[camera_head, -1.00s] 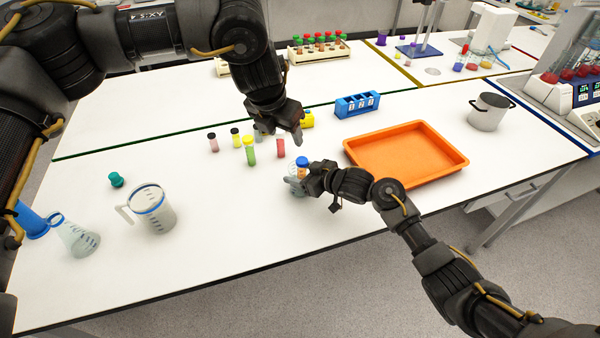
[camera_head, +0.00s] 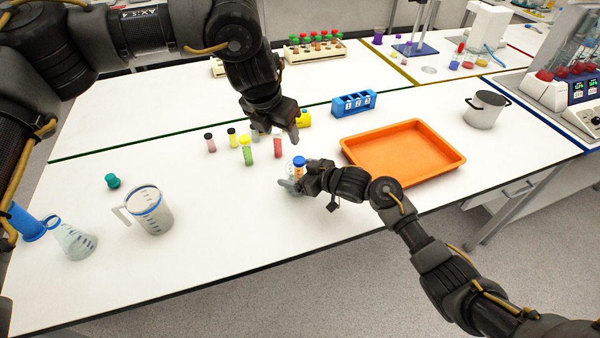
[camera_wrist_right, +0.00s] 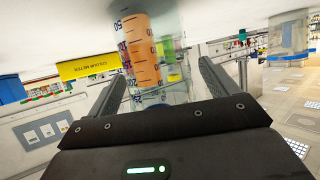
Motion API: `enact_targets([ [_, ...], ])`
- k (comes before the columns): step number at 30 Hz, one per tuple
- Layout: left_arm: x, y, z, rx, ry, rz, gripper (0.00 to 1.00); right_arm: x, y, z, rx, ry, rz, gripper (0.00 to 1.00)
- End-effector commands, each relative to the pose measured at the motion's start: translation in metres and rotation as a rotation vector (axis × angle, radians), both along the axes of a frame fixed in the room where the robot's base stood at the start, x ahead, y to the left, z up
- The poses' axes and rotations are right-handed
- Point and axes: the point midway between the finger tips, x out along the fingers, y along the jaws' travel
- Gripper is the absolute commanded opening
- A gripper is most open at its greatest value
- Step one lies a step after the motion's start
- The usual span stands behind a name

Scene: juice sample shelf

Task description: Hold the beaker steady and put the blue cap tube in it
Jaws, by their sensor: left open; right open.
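The blue cap tube (camera_head: 299,164), with orange contents, stands roughly upright at my right gripper. It also shows in the right wrist view (camera_wrist_right: 142,52), seen through or inside the clear marked beaker. The beaker (camera_wrist_right: 179,92) is between the fingers of my right gripper (camera_head: 302,181), which are open on either side of it. Whether they touch the glass I cannot tell. In the head view the beaker is mostly hidden behind that gripper. My left gripper (camera_head: 281,126) is open and empty, above and behind the tube, apart from it.
Several small tubes, including a red one (camera_head: 277,147) and a green one (camera_head: 247,152), stand behind to the left. An orange tray (camera_head: 405,150) lies to the right. A jug (camera_head: 150,212) and a flask (camera_head: 75,242) stand at left. The front middle table is clear.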

Motion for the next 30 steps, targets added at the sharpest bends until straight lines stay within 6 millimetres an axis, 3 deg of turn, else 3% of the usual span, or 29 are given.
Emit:
enact_targets([
  [5, 0.000, 0.000, 0.000, 0.000, 0.000, 0.000, 0.57, -0.009, -0.012, 0.006, 0.001, -0.001, -0.001, 0.86],
  [18, 0.000, 0.000, 0.000, 0.000, 0.000, 0.000, 0.57, -0.058, -0.074, 0.038, -0.002, -0.001, -0.001, 0.86],
  [30, 0.000, 0.000, 0.000, 0.000, 0.000, 0.000, 0.57, -0.069, -0.087, 0.046, 0.001, 0.001, 0.000, 0.86],
])
